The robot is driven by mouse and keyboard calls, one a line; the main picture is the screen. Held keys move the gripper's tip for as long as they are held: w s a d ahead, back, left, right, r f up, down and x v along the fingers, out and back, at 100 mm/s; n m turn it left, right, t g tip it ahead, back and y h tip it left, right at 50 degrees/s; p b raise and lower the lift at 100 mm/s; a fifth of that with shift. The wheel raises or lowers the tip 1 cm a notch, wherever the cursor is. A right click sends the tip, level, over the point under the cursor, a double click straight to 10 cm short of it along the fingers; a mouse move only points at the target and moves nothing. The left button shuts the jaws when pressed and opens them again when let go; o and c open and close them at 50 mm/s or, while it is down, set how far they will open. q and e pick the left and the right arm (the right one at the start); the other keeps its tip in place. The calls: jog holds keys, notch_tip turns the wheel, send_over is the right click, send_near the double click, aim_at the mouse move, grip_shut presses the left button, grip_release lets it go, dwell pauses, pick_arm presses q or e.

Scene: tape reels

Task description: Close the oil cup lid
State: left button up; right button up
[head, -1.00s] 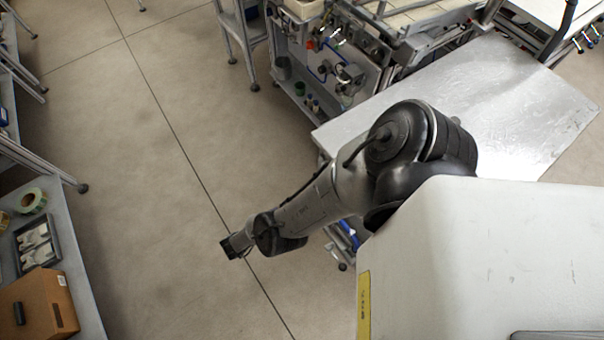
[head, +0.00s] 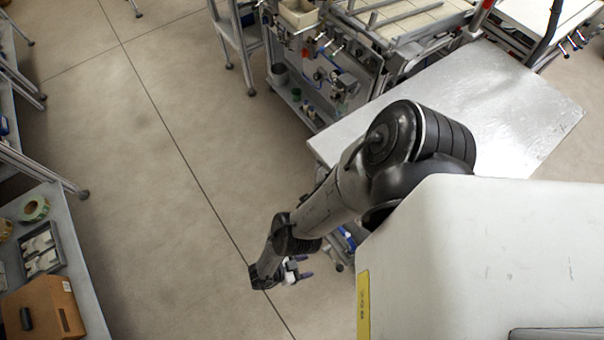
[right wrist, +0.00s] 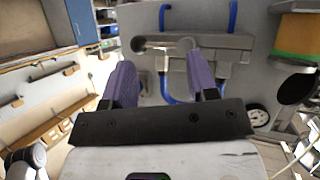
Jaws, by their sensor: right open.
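I cannot make out an oil cup or its lid for certain in either view. A machine panel (head: 320,80) with blue tubing, fittings and small cylindrical parts stands at the top middle of the head view; its parts are too small to tell apart. My right gripper (head: 302,267) is over the bare floor in the head view, well away from that panel. My left gripper is not in view.
A bare metal table (head: 470,110) stands behind my right arm. At the left, a grey bench (head: 85,270) carries a tape reel (head: 35,208), a tray (head: 24,250) and a cardboard box (head: 45,310). The floor (head: 170,190) between is clear. Blue tubes (right wrist: 233,18) show in the right wrist view.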

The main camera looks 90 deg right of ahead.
jog(key=s+a+r+y+p, duration=0.1)
jog(key=s+a+y, duration=0.1)
jog(key=a, duration=0.4)
jog(key=s+a+r+m+y+p, duration=0.1)
jog(key=s+a+y+p, duration=0.1)
jog(key=a, duration=0.5)
jog(key=shift+s+a+t+y, duration=0.2)
jog(key=shift+s+t+y, duration=0.35)
jog(key=shift+y, duration=0.65)
jog(key=shift+s+f, duration=0.1)
